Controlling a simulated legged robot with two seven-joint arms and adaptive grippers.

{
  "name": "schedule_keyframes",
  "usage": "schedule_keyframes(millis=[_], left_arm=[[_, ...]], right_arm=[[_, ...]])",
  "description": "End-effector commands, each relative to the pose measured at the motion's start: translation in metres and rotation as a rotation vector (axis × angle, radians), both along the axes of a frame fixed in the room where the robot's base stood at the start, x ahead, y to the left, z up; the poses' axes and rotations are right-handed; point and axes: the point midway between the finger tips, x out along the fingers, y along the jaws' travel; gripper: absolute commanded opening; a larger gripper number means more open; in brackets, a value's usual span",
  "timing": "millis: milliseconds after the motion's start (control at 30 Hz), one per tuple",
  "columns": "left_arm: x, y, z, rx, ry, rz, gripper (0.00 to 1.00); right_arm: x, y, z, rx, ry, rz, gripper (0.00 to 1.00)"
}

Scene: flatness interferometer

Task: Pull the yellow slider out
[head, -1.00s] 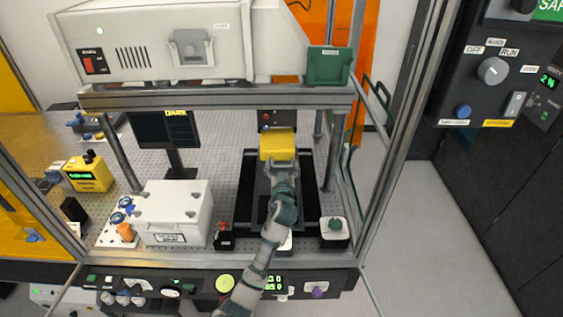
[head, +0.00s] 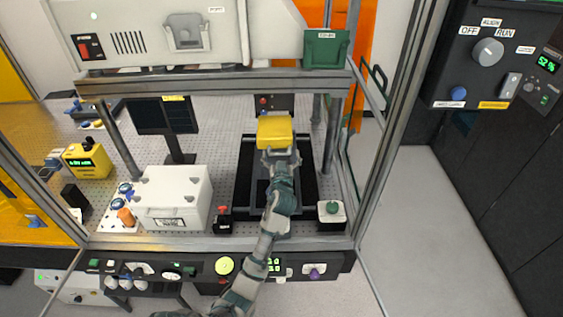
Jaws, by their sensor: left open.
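The yellow slider (head: 274,131) is a yellow block in the middle of the head view, above a black rail frame (head: 243,190) on the perforated table. My left arm reaches up to it from below. My left gripper (head: 279,153) is open at the slider's near lower edge, its fingers partly hidden by my own wrist. I cannot tell whether the fingers touch the slider. My right gripper is not in view.
A white box (head: 176,196) stands left of the rails, with a small red-knobbed device (head: 222,218) beside it. A green-knobbed box (head: 331,211) stands to the right. Metal posts and a crossbeam (head: 210,80) frame the opening. A control panel (head: 190,266) runs along the front.

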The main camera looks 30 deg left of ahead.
Motion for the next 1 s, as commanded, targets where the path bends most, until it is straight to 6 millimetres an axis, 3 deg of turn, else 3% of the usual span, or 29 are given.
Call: schedule_keyframes(millis=[500, 700, 1000], left_arm=[[-0.084, -0.055, -0.002, -0.002, 0.003, 0.0, 1.0], [-0.096, -0.063, -0.002, -0.001, 0.003, 0.0, 1.0], [-0.096, -0.062, -0.002, 0.001, 0.003, 0.0, 1.0]], right_arm=[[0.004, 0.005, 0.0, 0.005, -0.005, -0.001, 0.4], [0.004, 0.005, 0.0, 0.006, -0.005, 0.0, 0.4], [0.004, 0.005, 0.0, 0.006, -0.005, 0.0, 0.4]])
